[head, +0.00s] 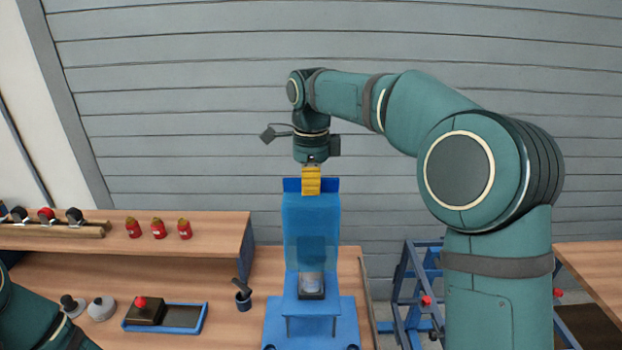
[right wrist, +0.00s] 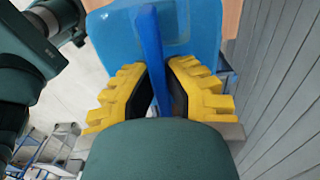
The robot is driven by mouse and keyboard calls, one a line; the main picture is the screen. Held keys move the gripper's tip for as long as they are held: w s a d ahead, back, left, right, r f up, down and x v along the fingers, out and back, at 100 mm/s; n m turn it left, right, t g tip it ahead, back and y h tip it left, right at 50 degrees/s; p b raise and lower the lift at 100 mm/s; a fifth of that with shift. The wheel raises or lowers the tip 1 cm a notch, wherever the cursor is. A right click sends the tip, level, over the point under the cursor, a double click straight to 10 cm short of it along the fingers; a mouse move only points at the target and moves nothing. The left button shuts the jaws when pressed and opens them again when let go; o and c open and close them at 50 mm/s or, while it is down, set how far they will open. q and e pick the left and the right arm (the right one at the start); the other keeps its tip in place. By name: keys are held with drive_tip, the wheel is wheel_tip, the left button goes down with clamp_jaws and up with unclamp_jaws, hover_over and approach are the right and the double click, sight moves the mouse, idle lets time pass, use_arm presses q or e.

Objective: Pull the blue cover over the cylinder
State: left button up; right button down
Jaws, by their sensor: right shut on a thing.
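The blue see-through cover (head: 311,222) stands upright on the blue machine base (head: 340,330) in the head view. The pale cylinder (head: 311,281) sits low on a dark holder, below or behind the cover's lower part; I cannot tell how far the cover hangs over it. My right gripper (head: 311,183), with yellow fingers, is at the top of the cover. In the right wrist view the yellow fingers (right wrist: 160,85) are shut on the cover's upright blue edge (right wrist: 152,50). Of my left side only a piece of arm shows at the lower left; its gripper is out of view.
A wooden bench (head: 225,290) holds a blue tray with a black box and red knob (head: 145,308), and a dark cup (head: 243,298). A shelf (head: 200,237) carries several red bottles. A blue frame (head: 405,290) stands at the right. A slatted wall is behind.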

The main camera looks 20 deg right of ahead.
drive_tip(key=shift+f, duration=0.7)
use_arm(q)
drive_tip(key=shift+f, duration=0.4)
drive_tip(key=shift+r, duration=0.3)
use_arm(e)
drive_tip(key=shift+r, duration=0.1)
drive_tip(key=shift+f+b, duration=1.85)
drive_tip(key=shift+f, duration=1.2)
drive_tip(key=shift+f+b, duration=1.5)
drive_tip(key=shift+f, duration=1.15)
use_arm(q)
wheel_tip(320, 180, down, 8)
drive_tip(key=s, duration=0.1)
drive_tip(key=shift+d+r, duration=0.15)
drive_tip(key=shift+d, duration=0.1)
drive_tip(key=shift+r, duration=0.25)
